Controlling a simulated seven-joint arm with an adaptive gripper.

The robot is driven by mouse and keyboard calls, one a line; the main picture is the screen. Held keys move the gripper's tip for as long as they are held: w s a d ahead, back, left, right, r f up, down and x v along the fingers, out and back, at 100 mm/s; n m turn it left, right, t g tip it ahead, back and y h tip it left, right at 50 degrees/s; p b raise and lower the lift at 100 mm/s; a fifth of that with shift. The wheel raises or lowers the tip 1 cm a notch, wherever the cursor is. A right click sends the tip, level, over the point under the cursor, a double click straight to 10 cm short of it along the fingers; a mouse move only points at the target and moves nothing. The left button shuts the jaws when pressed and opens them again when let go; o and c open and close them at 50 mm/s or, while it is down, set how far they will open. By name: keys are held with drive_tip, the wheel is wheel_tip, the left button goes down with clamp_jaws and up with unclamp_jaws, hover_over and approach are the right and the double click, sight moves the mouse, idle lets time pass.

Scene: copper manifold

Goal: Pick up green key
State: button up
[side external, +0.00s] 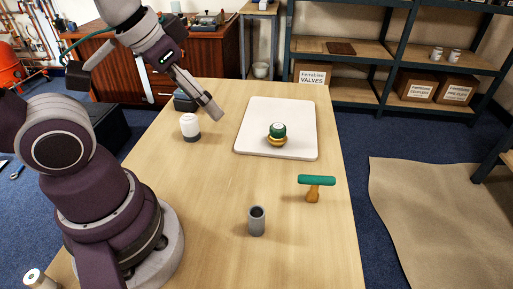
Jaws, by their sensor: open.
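A T-shaped key with a green crossbar (317,180) and an orange-brown stem stands on the wooden table near its right edge, the bar on top. My gripper (217,115) is at the upper left of the key, well apart from it, above the table to the left of the white board. It points down and to the right. It is open, with nothing seen between the fingers, though they are small here.
A white board (250,140) holds a round brass piece with a green top (277,132). A grey hollow cylinder (257,221) stands left of the key. A white jar with a dark base (190,126) stands left of my gripper. The table (200,200) between is clear.

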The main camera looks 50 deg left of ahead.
drive_tip(key=c, duration=0.3)
drive_tip(key=m+g, duration=0.6)
drive_tip(key=m, duration=0.6)
hover_over(317, 176)
drive_tip(key=f, duration=0.9)
drive_tip(key=shift+w+d+f, duration=0.2)
drive_tip(key=shift+w+d, duration=0.05)
drive_tip(key=shift+w, duration=0.05)
drive_tip(key=f, duration=1)
drive_tip(key=shift+s+a, duration=0.25)
